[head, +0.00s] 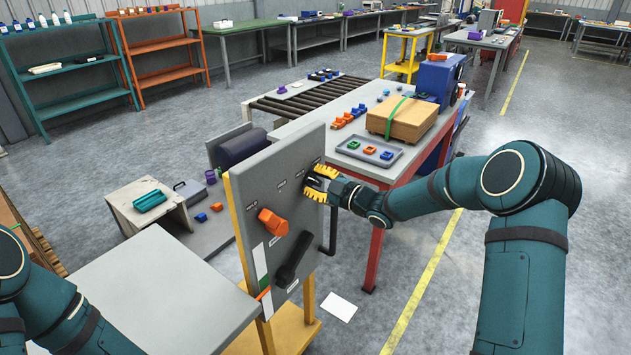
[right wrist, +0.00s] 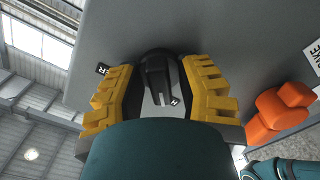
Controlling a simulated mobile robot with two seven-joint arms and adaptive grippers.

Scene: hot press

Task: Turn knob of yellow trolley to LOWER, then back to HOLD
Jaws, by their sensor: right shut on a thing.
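The yellow trolley carries an upright grey panel (head: 255,180) on yellow posts. My right gripper (head: 322,184) is at the panel's upper right, shut on a black knob. In the right wrist view the black knob (right wrist: 156,82) sits between the yellow fingers of the right gripper (right wrist: 160,95). A label ending in "ER" is partly visible beside the left finger; another label beside the knob is partly covered. The knob is largely hidden in the head view. My left arm shows at the lower left, its gripper out of view.
An orange knob (head: 272,222) and a black lever (head: 294,260) are lower on the panel. A grey-topped table (head: 150,290) stands left of it. Open floor lies to the right.

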